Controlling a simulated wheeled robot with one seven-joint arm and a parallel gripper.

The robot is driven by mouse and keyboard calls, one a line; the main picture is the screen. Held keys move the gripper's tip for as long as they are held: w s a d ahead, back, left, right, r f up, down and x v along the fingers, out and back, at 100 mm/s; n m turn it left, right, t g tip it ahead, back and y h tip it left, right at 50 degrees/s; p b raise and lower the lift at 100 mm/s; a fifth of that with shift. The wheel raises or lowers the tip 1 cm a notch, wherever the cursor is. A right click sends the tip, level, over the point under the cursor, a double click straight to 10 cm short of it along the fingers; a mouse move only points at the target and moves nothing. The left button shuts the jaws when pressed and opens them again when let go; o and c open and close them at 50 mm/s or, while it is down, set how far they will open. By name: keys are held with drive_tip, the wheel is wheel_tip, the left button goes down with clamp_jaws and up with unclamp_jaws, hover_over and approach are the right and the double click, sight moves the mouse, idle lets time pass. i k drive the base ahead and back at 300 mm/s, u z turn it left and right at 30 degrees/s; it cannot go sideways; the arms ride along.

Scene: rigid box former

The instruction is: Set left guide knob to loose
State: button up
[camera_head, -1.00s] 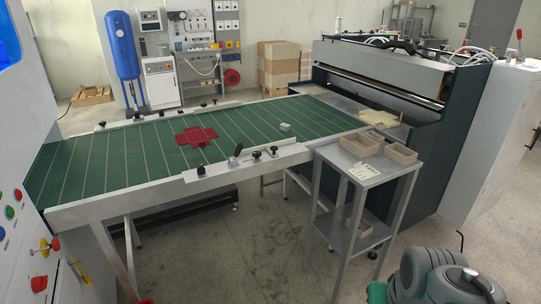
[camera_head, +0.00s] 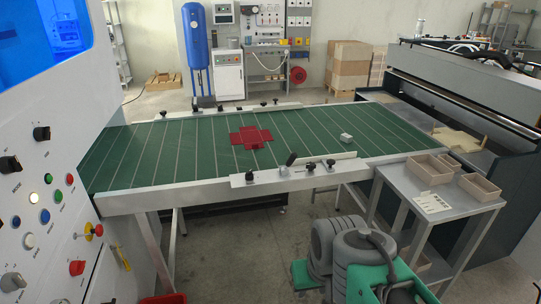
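The guide knobs are small black knobs on the green-topped feed table (camera_head: 190,150). On the near rail stand a black knob (camera_head: 249,177) at the left, a tilted black lever (camera_head: 291,159), and further black knobs to the right, one of them here (camera_head: 331,163). More black knobs sit on the far rail, one here (camera_head: 220,108). I cannot tell which is the left guide knob, nor whether any is loose or tight. My grey and green arm links show at the bottom right, apart from the table. My gripper is not in view.
A red cross-shaped blank (camera_head: 250,136) and a small pale block (camera_head: 346,138) lie on the green top. A white control panel (camera_head: 40,215) with buttons stands close at the left. A grey cart (camera_head: 392,172) with trays stands at the right.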

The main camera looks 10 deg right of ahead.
sight(310, 167)
drive_tip(key=i, duration=1)
drive_tip(key=z, duration=0.45)
